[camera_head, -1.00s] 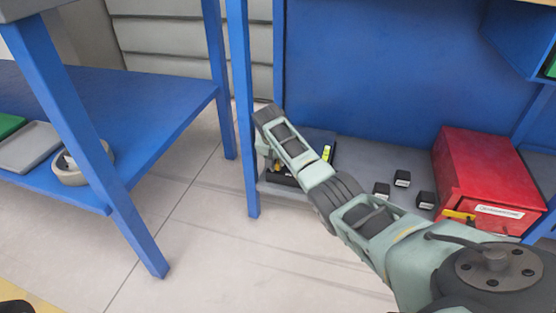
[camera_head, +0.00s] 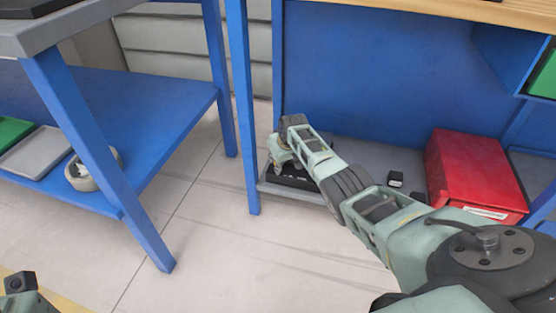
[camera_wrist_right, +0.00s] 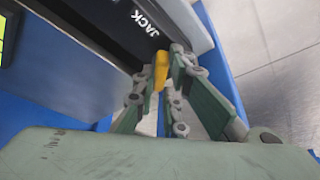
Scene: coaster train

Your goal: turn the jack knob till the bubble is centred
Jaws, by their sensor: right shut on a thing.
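The dark jack, with the word JACK on its side, shows in the right wrist view (camera_wrist_right: 140,18) and partly in the head view (camera_head: 297,182), on the low grey shelf. Its yellow knob (camera_wrist_right: 160,70) lies between the fingertips of my right gripper (camera_wrist_right: 163,78), which is shut on it. In the head view my right gripper (camera_head: 280,158) is at the jack's left end, mostly behind my arm. A bright yellow-green patch (camera_wrist_right: 8,40), perhaps the bubble vial, is cut off at the wrist view's left edge. The bubble cannot be seen. My left gripper is not clearly in view.
A blue leg (camera_head: 242,110) rises beside the jack. A blue table (camera_head: 140,120) stands at left; the floor between is clear.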

